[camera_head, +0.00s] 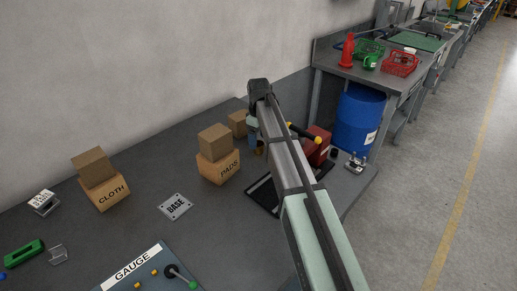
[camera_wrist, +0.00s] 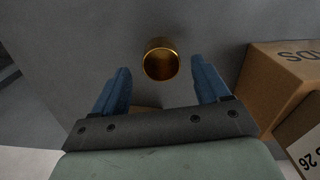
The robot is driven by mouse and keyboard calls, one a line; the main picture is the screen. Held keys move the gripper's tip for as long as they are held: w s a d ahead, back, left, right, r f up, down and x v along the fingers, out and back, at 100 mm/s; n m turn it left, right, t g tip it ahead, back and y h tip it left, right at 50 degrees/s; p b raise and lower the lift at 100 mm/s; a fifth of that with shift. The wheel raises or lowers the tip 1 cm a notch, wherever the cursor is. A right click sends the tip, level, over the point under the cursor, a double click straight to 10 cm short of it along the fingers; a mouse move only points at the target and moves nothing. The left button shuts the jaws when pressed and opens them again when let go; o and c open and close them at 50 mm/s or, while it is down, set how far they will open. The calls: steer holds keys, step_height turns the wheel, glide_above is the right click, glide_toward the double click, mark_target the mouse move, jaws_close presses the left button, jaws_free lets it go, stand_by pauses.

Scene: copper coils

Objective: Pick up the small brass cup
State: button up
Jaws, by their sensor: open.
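The small brass cup (camera_wrist: 161,64) shows in the wrist view, upright on the grey surface with its round open mouth facing the camera. My gripper (camera_wrist: 160,75) is open, its two blue fingers to the left and right of the cup in the picture. The cup lies a little beyond the line of the fingertips, and nothing is between the fingers. In the head view a small brown part of the cup (camera_head: 259,148) shows beside my arm. The fingers are mostly hidden there by my arm.
Cardboard boxes marked PADS (camera_head: 218,168) stand left of my gripper, and one is close to the right finger in the wrist view (camera_wrist: 275,80). A smaller box (camera_head: 237,123) stands behind. A red box (camera_head: 317,145) is right of my arm. A BASE plate (camera_head: 174,207) lies left.

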mark_target(258, 144)
step_height(258, 144, down, 3)
steer(key=shift+s+f, duration=0.1)
steer(key=shift+f, duration=0.05)
steer(key=c, duration=1)
